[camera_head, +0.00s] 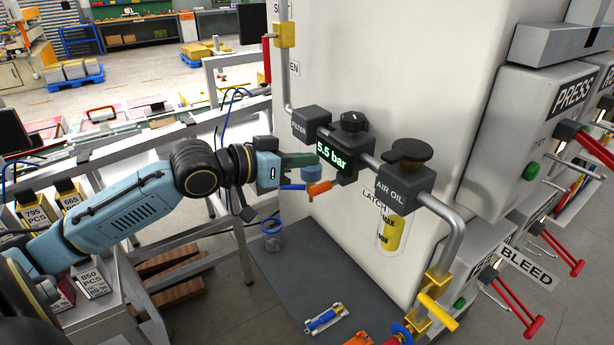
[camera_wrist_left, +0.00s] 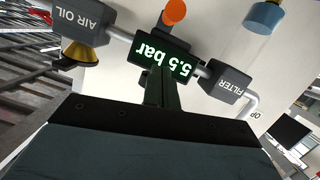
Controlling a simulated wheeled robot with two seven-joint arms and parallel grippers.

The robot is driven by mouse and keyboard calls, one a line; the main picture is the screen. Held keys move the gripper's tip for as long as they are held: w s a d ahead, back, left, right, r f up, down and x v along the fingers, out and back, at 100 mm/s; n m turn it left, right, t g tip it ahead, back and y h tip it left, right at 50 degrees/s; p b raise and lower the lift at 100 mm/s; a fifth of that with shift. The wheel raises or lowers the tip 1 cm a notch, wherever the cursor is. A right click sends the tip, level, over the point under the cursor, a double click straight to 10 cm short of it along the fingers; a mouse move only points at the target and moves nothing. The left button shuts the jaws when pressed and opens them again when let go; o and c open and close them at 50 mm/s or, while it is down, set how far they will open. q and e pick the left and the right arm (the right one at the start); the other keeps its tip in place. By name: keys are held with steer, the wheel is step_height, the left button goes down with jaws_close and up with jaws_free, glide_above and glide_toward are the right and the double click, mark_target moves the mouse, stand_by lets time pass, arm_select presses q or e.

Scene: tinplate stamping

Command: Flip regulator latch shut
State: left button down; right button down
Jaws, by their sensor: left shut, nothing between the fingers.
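The regulator (camera_head: 345,160) is a dark block with a green 5.5 bar display and a black knob (camera_head: 354,121) on top. It also shows upside down in the left wrist view (camera_wrist_left: 174,62). An orange cylindrical piece (camera_head: 320,188) sits below it and may be the latch; its wrist-view end (camera_wrist_left: 174,11) points away from the display. A LATCH label (camera_head: 374,199) is on the white panel under the air oil block. My left gripper (camera_head: 312,159) is shut and empty, its dark fingertips at the display's left side; contact cannot be told. My right gripper is out of view.
The filter block (camera_head: 311,122) with its blue-ended bowl (camera_head: 312,174) stands left of the regulator, the air oil block (camera_head: 405,186) right. A grey pipe (camera_head: 444,215) joins them. A yellow handle (camera_head: 438,312) is lower right. The grey mat (camera_head: 290,290) below has bare room.

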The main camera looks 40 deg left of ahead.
mark_target(326, 186)
arm_select(q)
steer(key=shift+d+f, duration=0.25)
steer(key=shift+f, duration=0.8)
steer(key=shift+d+f, duration=0.25)
steer(key=shift+f, duration=0.75)
